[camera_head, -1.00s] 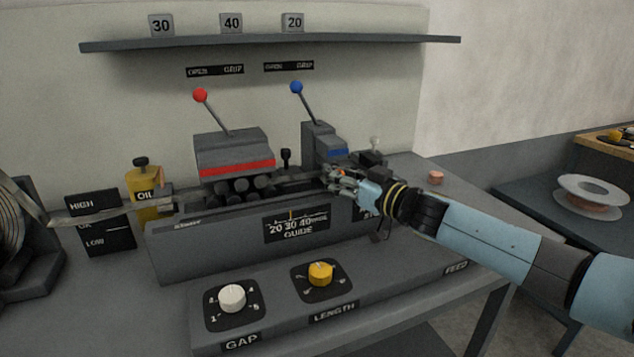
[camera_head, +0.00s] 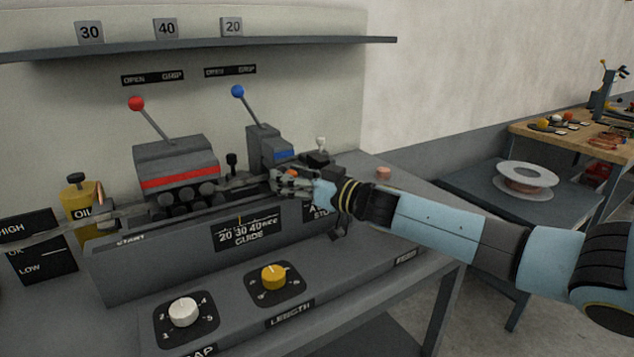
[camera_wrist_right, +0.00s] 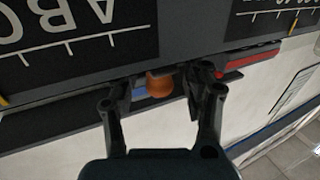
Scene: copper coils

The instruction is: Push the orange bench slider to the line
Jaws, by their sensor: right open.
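The orange slider knob (camera_wrist_right: 160,84) shows in the right wrist view between the two fingers of my right gripper (camera_wrist_right: 161,92), close to the bench rail. I cannot tell whether either finger touches it. In the head view only a small orange spot (camera_head: 291,172) shows above the fingers. My right gripper (camera_head: 284,182) is open there, at the rail beside the grey block with the blue label. A dark panel with ABC lettering and tick marks (camera_wrist_right: 75,25) lies beside the knob in the wrist view. My left gripper is not in view.
A grey block with a red stripe (camera_head: 178,165) and rollers stands left of my gripper. Red (camera_head: 137,103) and blue (camera_head: 238,91) lever balls rise behind. A white dial (camera_head: 184,312) and a yellow dial (camera_head: 273,277) sit in front. A spool (camera_head: 525,178) stands on the right.

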